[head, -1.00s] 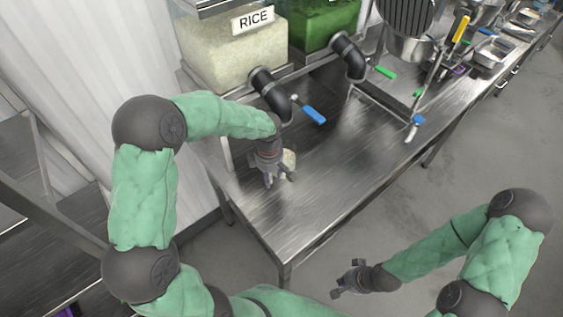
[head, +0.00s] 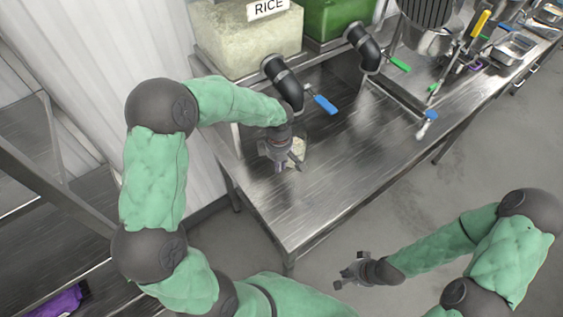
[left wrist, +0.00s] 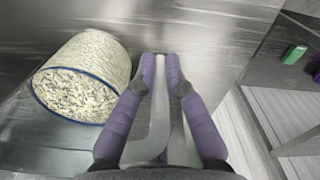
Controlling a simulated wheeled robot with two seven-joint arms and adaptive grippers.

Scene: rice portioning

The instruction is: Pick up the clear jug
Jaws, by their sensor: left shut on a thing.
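The clear jug (left wrist: 88,75) has a blue rim and is full of white rice grains. In the left wrist view it is on the left, with its clear handle (left wrist: 160,115) running between my fingers. In the head view the jug (head: 299,148) shows partly behind my left gripper (head: 282,165), near the left end of the steel table. My left gripper (left wrist: 161,62) is shut on the jug's handle. Whether the jug touches the table is not clear. My right gripper (head: 350,270) is open and empty, off the table's front edge.
The steel table (head: 345,165) is clear right of the jug. A bin marked RICE (head: 245,40) and a green bin (head: 335,17) stand behind, with black spouts and a blue lever (head: 325,104) close to my left gripper. A dark shelf (head: 70,205) stands at left.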

